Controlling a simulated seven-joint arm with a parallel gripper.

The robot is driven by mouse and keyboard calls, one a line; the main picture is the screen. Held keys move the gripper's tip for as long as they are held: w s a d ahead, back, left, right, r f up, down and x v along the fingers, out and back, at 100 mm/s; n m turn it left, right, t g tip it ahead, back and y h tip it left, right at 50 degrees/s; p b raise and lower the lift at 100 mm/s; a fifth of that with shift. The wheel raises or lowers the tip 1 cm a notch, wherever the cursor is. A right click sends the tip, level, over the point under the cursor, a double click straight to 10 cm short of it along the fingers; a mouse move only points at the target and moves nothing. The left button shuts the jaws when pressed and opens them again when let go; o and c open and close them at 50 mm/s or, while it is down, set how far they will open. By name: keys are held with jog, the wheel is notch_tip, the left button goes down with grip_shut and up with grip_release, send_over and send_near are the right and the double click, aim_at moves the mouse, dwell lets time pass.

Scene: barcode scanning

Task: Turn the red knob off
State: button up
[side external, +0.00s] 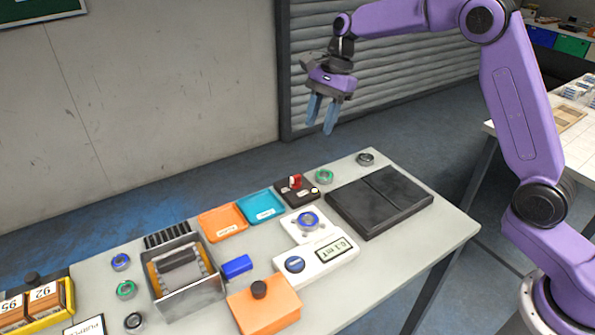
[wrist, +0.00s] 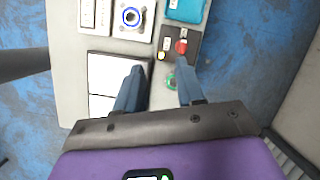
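The red knob (side external: 295,181) sits on a small black box (side external: 305,195) near the back edge of the table. The box also carries a small yellow light or button (side external: 315,190). In the wrist view the red knob (wrist: 181,46) lies beyond the tip of the right finger.
Green (side external: 324,176) and dark (side external: 365,159) rings lie near the back edge. A metal bin (side external: 187,283) and orange block (side external: 264,305) stand further left.

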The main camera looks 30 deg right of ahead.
jog(key=w+d+m, duration=0.3)
jog(key=w, duration=0.2)
jog(key=m, duration=0.1)
send_near(296, 176)
jog(key=shift+t+y, duration=0.3)
jog(key=x, duration=0.8)
jog(key=shift+s+d+f, duration=0.1)
jog(key=shift+s+f, duration=0.1)
jog(key=shift+f, duration=0.15)
grip_shut()
